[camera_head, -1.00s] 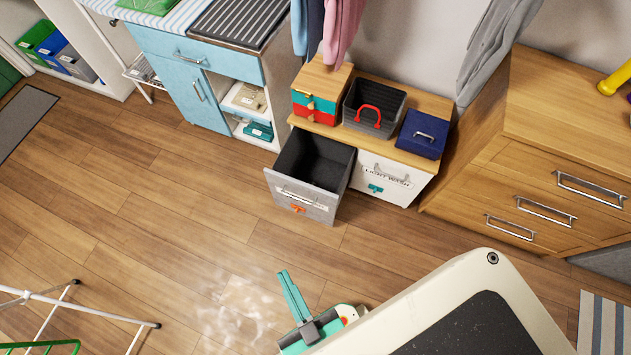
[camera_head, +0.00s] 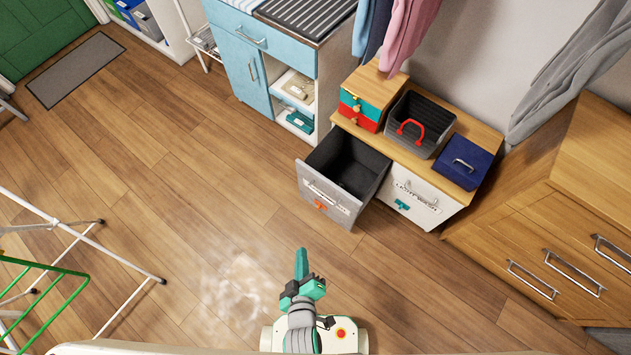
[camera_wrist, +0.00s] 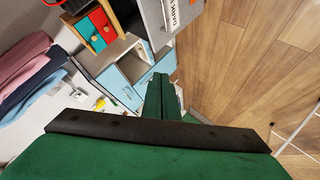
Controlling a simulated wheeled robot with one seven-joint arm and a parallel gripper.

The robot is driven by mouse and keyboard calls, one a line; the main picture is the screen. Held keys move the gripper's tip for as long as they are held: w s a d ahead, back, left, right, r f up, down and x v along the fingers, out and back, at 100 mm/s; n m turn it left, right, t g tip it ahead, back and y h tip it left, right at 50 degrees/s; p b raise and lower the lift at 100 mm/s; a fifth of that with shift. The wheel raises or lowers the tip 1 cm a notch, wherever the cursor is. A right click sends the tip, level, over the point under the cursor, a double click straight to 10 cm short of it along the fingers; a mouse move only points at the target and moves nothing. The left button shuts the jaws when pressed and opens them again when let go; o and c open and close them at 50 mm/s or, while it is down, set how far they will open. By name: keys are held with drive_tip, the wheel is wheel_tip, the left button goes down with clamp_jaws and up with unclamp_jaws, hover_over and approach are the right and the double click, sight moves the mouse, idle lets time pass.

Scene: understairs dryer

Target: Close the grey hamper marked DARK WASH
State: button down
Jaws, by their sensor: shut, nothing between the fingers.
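The grey hamper (camera_head: 331,196) is tilted out of the low wooden unit, its dark inside showing and empty as far as I can see. It has a metal handle and an orange tag on its front. In the wrist view, part of the grey hamper (camera_wrist: 172,18) with a label reading "DARK" shows at the top. My gripper (camera_head: 301,262) is shut and empty, in front of the hamper and apart from it. In the wrist view its green fingers (camera_wrist: 161,95) lie together.
The white LIGHT WASH hamper (camera_head: 423,203) is shut beside it. On the unit stand a teal and red box (camera_head: 362,106), a grey basket (camera_head: 430,112) and a blue box (camera_head: 464,161). A drying rack (camera_head: 85,235) stands at left.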

drive_tip(key=w+a+f+n+g, duration=0.2)
drive_tip(key=w+f+n, duration=0.2)
drive_tip(key=f, duration=0.3)
drive_tip(key=n+g+h, duration=0.3)
drive_tip(key=n+h, duration=0.3)
drive_tip(key=n, duration=0.9)
approach(319, 179)
wheel_tip(319, 179, down, 4)
drive_tip(key=w+d, duration=0.1)
drive_tip(key=w, duration=0.1)
drive_tip(key=shift+w+d, duration=0.3)
drive_tip(key=shift+d, duration=0.35)
drive_tip(key=shift+w, duration=0.1)
